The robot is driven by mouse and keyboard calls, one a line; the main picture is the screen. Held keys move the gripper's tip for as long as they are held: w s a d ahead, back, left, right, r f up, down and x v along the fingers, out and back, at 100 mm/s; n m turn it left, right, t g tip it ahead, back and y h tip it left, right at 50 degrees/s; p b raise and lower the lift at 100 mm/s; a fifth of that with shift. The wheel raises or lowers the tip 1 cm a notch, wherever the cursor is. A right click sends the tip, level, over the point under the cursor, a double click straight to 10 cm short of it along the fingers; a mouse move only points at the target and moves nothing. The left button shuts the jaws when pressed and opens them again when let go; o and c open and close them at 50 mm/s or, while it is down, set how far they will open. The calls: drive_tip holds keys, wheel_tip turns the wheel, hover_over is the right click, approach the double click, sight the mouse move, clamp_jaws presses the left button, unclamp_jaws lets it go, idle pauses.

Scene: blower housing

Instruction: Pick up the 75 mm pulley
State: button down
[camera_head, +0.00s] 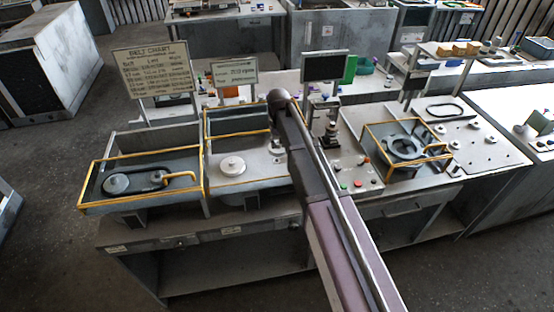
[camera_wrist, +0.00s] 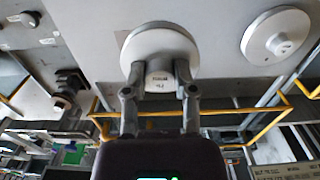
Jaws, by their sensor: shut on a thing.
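A pale round pulley (camera_wrist: 160,40) with a raised hub sits at the top middle of the wrist view. Small print on its hub is too blurred to read surely. My gripper (camera_wrist: 161,79) has its two fingers closed on the hub from both sides. I cannot tell whether the pulley still touches the bench surface. A second pale pulley (camera_wrist: 277,36) lies apart to the right; in the head view a white pulley (camera_head: 232,166) lies on the bench left of my arm. In the head view my arm hides the gripper and most of what it holds.
Yellow-edged trays (camera_head: 84,192) stand at the left, one with a grey pulley (camera_head: 116,183) in it. A monitor (camera_head: 325,67) and sign boards (camera_head: 155,68) rise behind. A yellow-framed fixture (camera_head: 405,148) and a plate with pegs (camera_head: 478,140) are to the right.

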drive_tip(key=shift+s+d+r+p, duration=0.2)
drive_tip(key=shift+s+d+r, duration=0.1)
drive_tip(key=shift+s, duration=0.75)
drive_tip(key=shift+s+d+r+p, duration=0.2)
drive_tip(key=shift+s+d+p, duration=0.1)
drive_tip(key=shift+s, duration=0.8)
drive_tip(key=shift+s+d+r+p, duration=0.15)
drive_tip(key=shift+s+d+r, duration=0.15)
drive_tip(key=shift+s, duration=0.75)
